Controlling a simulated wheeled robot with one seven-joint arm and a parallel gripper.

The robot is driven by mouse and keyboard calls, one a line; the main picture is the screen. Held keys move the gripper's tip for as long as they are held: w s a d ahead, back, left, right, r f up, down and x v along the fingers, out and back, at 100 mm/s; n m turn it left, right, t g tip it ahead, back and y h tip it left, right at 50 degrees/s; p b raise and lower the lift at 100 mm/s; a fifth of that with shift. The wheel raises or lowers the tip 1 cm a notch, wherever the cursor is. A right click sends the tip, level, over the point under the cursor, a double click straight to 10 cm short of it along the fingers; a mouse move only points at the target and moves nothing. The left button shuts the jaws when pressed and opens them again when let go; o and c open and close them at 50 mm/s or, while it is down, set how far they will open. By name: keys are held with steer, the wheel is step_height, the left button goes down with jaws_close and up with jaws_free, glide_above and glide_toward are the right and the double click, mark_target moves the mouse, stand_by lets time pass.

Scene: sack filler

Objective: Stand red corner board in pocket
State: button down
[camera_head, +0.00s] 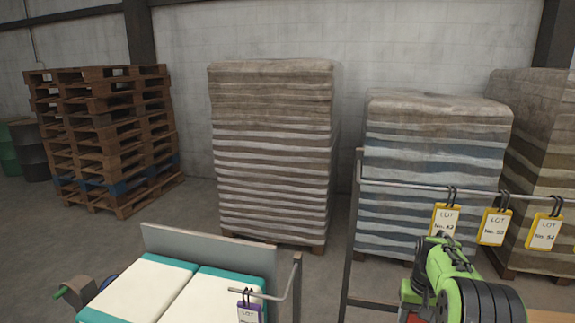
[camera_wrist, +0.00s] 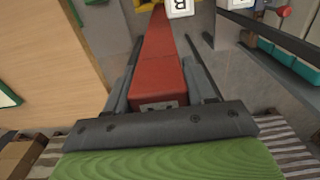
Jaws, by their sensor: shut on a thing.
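The red corner board (camera_wrist: 163,62) shows in the wrist view as a long red piece running away from my gripper (camera_wrist: 160,82). My gripper is shut on its near end, with one grey finger on each side. The far end of the board reaches a yellow part (camera_wrist: 146,5) at the top edge, beside a white tag marked B (camera_wrist: 180,8). I cannot tell whether the board touches the yellow part. In the head view my green arm is at the lower right, and the gripper's grip is hidden. I cannot make out the pocket.
A cart with white-and-teal sacks (camera_head: 145,290) stands at the front. A metal rail (camera_head: 400,184) carries yellow lot tags (camera_head: 446,220) close to my arm. Wrapped stacks (camera_head: 272,150) and wooden pallets (camera_head: 100,135) stand behind.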

steer(key=s+d+f+b, duration=0.1)
steer(key=s+d, duration=0.4)
steer(key=s, duration=0.2)
step_height(320, 180, down, 16)
steer(key=b, duration=0.3)
step_height(320, 180, up, 8)
steer(key=p, duration=0.1)
steer(key=shift+w+p, duration=0.15)
steer(key=shift+p, duration=0.2)
